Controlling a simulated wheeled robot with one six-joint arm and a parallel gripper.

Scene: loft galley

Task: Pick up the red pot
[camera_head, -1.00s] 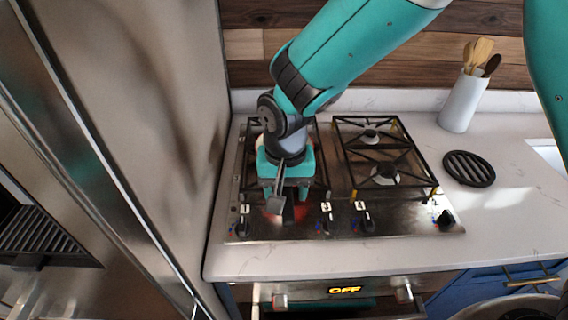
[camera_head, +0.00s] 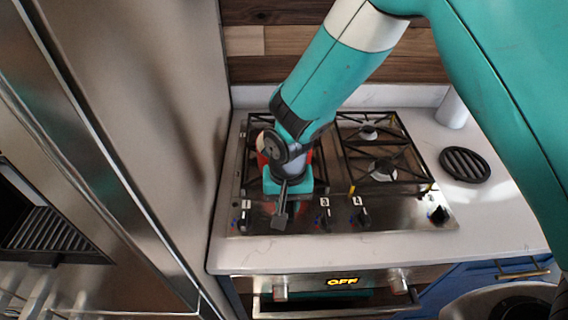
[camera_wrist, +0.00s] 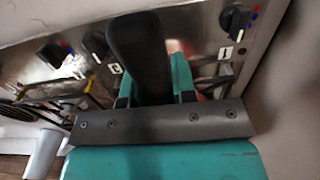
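The red pot (camera_head: 318,159) is on the left side of the stovetop, mostly hidden behind my gripper and wrist. Only bits of its red side show in the head view. In the wrist view its dark handle (camera_wrist: 140,55) points toward the front knobs. My gripper (camera_wrist: 155,85) has its teal fingers on either side of this handle. The handle covers much of them, so I cannot tell whether they press on it. In the head view my gripper (camera_head: 288,186) is low over the front left of the stovetop, its fingertips hidden.
The stovetop (camera_head: 340,218) has black grates and front knobs. A tall steel surface (camera_head: 175,120) stands close on the left. A round black trivet (camera_head: 465,164) and a white utensil holder (camera_head: 452,110) are on the right counter. The oven handle (camera_head: 335,311) runs along the front.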

